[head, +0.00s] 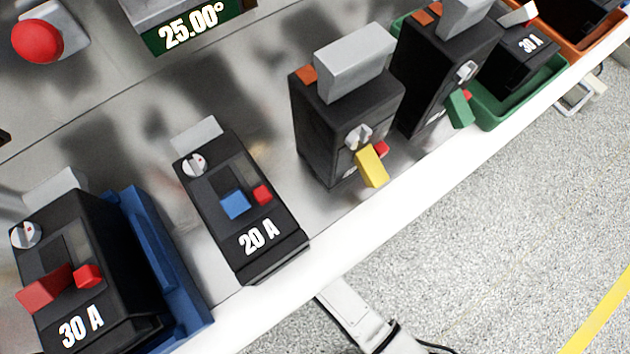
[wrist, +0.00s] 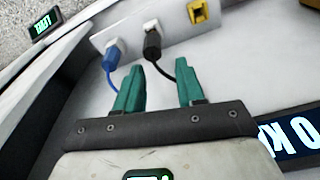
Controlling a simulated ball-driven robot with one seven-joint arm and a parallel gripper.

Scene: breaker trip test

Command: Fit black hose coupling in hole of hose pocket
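In the wrist view, a black coupling (wrist: 152,44) with a pale top sits at a light panel (wrist: 176,20), and a thin black hose (wrist: 168,72) curves down from it behind my right finger. I cannot tell whether it is seated in a hole or only held there. My gripper (wrist: 158,68) has two green fingers, spread apart and pointing toward the panel. Nothing is held between them. The black coupling lies beyond the fingertips, roughly in line with the gap. The head view does not show my gripper, the coupling or a hose pocket I can identify.
A blue connector (wrist: 110,58) with a blue cable sits left of the black one, and a yellow socket (wrist: 198,12) right. A lit display (wrist: 295,140) is at lower right. In the head view, several black breakers (head: 240,205) line the bench edge, some in coloured trays (head: 165,265).

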